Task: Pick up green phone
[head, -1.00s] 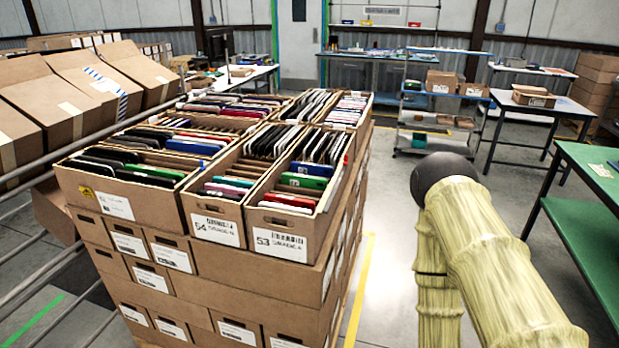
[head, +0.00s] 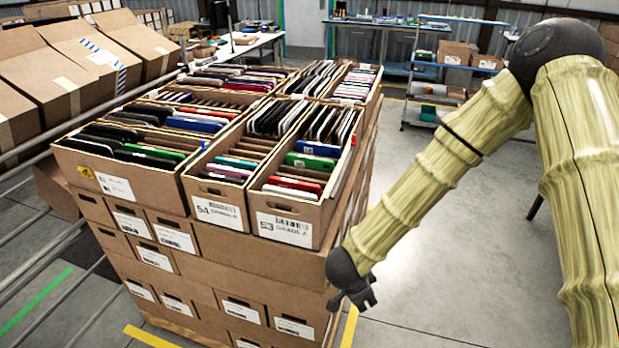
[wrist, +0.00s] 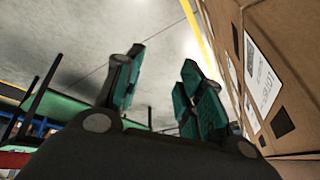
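A green phone (head: 311,161) stands among dark, blue and red phones in the carton labelled 53 (head: 292,228). Another green edge (head: 156,151) shows among the phones in the front left carton. I cannot tell which of the two is meant. My gripper (head: 361,299) hangs in the air to the right of the carton stack, below the rim of carton 53. In the wrist view its two teal-padded fingers (wrist: 158,85) are apart with nothing between them. No phone shows in the wrist view.
The carton labelled 54 (head: 219,212) stands left of carton 53, on stacked closed cartons (head: 225,258). Tilted cartons (head: 45,82) and rails line the left side. The floor (head: 450,270) right of the stack is clear. A shelf (head: 440,90) stands behind.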

